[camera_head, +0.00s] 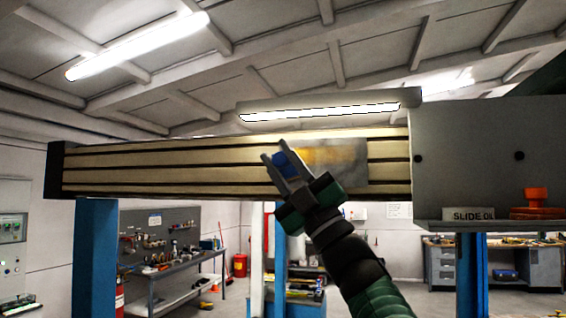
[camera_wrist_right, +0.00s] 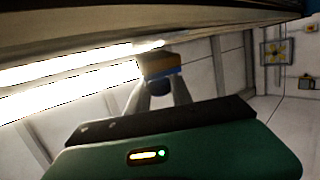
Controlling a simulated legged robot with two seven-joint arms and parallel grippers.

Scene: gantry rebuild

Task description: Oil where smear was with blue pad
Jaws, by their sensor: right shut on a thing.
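My right gripper (camera_head: 275,157) is shut on a blue pad (camera_head: 287,164) in front of the long beam (camera_head: 160,165). A grey area (camera_head: 345,178) on the beam face lies just right of the pad, with a yellow-amber streak (camera_head: 325,155) across its upper part. In the right wrist view the pad (camera_wrist_right: 165,71) sits between the fingertips, with a tan face above a blue band, close to the beam. I cannot tell whether it touches. My left gripper is not in view.
A grey housing (camera_head: 480,145) closes the beam's right end. Its ledge holds a "SLIDE OIL" sign (camera_head: 473,215), only partly readable, and a red-orange item (camera_head: 537,212) with an orange knob. Blue posts (camera_head: 95,255) stand below the beam.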

